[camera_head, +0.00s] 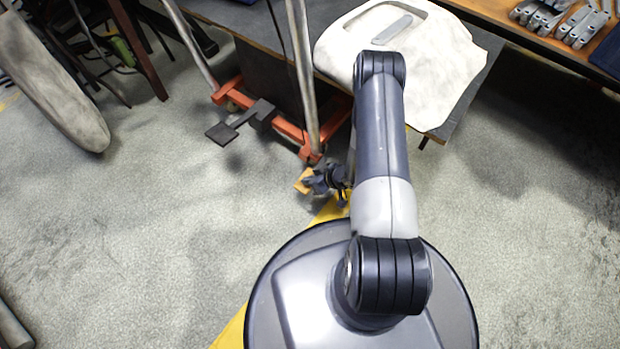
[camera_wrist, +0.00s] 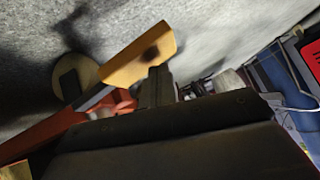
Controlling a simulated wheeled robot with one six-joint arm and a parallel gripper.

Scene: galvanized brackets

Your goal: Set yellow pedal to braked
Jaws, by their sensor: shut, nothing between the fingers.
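The yellow pedal (camera_head: 303,181) is small and sits low by the near corner of the orange cart base (camera_head: 288,128). In the wrist view the yellow pedal (camera_wrist: 140,57) is a flat tilted plate beside a pale round caster wheel (camera_wrist: 76,78). My gripper (camera_head: 318,182) is shut and empty, low near the floor just right of the pedal. In the wrist view my gripper (camera_wrist: 157,84) shows its finger end close to the pedal's lower edge; I cannot tell whether they touch. My arm hides part of the cart's right side.
A black pedal (camera_head: 222,133) sticks out from the cart's left side. Metal brackets (camera_head: 585,25) lie on a wooden table at the upper right. Open grey floor (camera_head: 130,230) lies to the left.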

